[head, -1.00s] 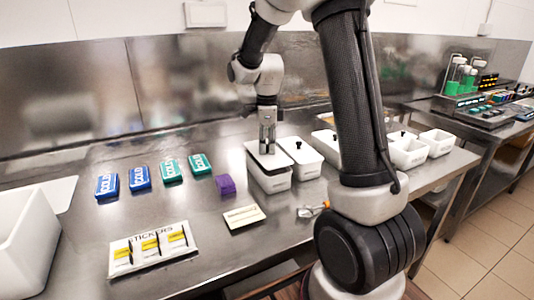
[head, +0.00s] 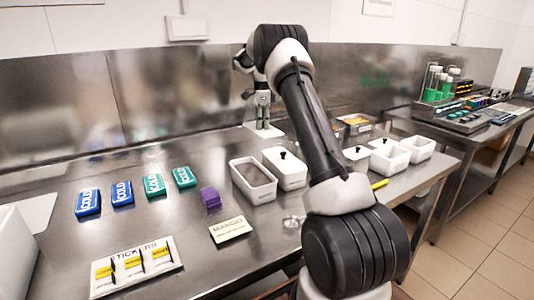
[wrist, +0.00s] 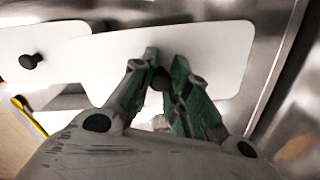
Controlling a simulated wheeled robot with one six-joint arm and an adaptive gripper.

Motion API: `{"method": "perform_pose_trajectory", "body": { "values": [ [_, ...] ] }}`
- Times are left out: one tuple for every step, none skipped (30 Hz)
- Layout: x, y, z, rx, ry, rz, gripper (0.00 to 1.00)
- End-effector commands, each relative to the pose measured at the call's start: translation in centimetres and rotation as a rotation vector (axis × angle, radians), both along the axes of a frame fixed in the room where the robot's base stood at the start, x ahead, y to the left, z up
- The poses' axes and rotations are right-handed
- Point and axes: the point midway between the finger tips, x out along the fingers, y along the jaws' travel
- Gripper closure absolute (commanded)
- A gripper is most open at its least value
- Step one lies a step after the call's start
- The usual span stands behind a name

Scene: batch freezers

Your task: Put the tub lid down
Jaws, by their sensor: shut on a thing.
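The tub lid is a white rectangular plate (head: 274,133) with a dark knob, at the back of the steel counter close to the back wall. My gripper (head: 262,122) is above it, shut on the knob; the wrist view shows the fingers (wrist: 160,80) around the dark knob in the middle of the lid (wrist: 218,55). The lid looks flat and at or very near the counter; I cannot tell whether it touches. The open white tub (head: 234,172), with a brownish filling, stands in front of it.
A lidded white tub (head: 296,180) stands beside the open tub. Several more white tubs (head: 418,150) are to the right, partly behind my arm. Cold packs (head: 122,194), a purple block (head: 210,197) and a sticker tray (head: 137,266) lie left. Counter left of the lid is clear.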

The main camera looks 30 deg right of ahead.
Motion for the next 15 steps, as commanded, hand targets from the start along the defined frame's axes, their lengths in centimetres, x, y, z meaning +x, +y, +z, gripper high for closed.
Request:
{"method": "perform_pose_trajectory", "body": {
  "values": [
    [0.7,-1.1,-0.7,0.000,0.000,-0.002,1.00],
    [1.0,-1.7,-1.0,0.000,-0.001,0.000,1.00],
    [1.3,-2.3,-1.3,0.000,-0.001,0.001,1.00],
    [1.5,-2.6,-1.5,0.000,-0.001,0.002,1.00],
    [1.6,-2.9,-1.6,0.000,-0.001,0.003,1.00],
    [1.7,-3.2,-2.0,0.000,-0.001,0.003,1.00],
    [1.8,-3.3,-2.4,0.000,0.001,0.004,1.00],
    [1.8,-3.4,-2.9,0.000,0.001,0.004,1.00],
    [1.9,-3.5,-3.6,0.000,0.001,0.005,1.00],
    [1.9,-3.5,-4.2,0.000,0.001,0.005,1.00],
    [1.8,-3.5,-4.7,0.000,0.001,0.005,1.00],
    [1.9,-3.5,-5.4,0.000,0.001,0.005,1.00],
    [1.9,-3.5,-5.8,0.000,0.001,0.005,1.00],
    [1.9,-3.5,-6.2,0.000,0.000,0.005,1.00],
    [1.9,-3.5,-6.6,0.000,-0.001,0.005,1.00]
  ]
}}
